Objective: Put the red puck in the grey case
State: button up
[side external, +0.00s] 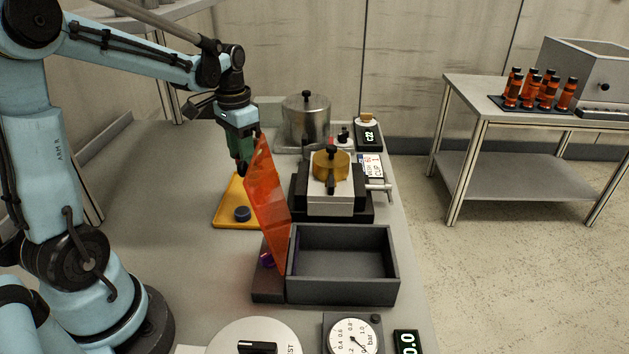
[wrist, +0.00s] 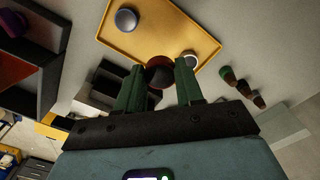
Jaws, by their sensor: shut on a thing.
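The red puck (wrist: 159,72) looks dark red in the wrist view. It sits between the two fingers of my gripper (wrist: 160,66), which is shut on it. In the side external view my gripper (side external: 244,166) is above the far part of the yellow tray (side external: 222,220), just left of an orange see-through panel; the puck cannot be made out there. The grey case (side external: 341,291) is an open, dark grey box at the near right of the tray, and its visible inside looks empty.
The upright orange panel (side external: 266,205) stands between my gripper and the grey case. A blue puck (side external: 242,213) lies on the tray. A device with an amber knob (side external: 331,164) stands behind the case. A gauge (side external: 352,338) is in front.

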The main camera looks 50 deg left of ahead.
notch_tip(320, 180, up, 6)
jog(key=shift+r, duration=0.25)
jog(key=w+d+m, duration=0.2)
jog(key=d+m, duration=0.2)
jog(key=d, duration=1.4)
jog(key=s+d+m, duration=0.3)
jog(key=s+d, duration=0.2)
jog(key=d, duration=0.5)
jog(key=s+d+m, duration=0.2)
jog(key=s+d, duration=0.3)
jog(key=d, duration=0.6)
send_over(355, 273)
notch_tip(355, 273, down, 12)
jog(key=shift+r, duration=0.15)
jog(key=shift+f, duration=2.1)
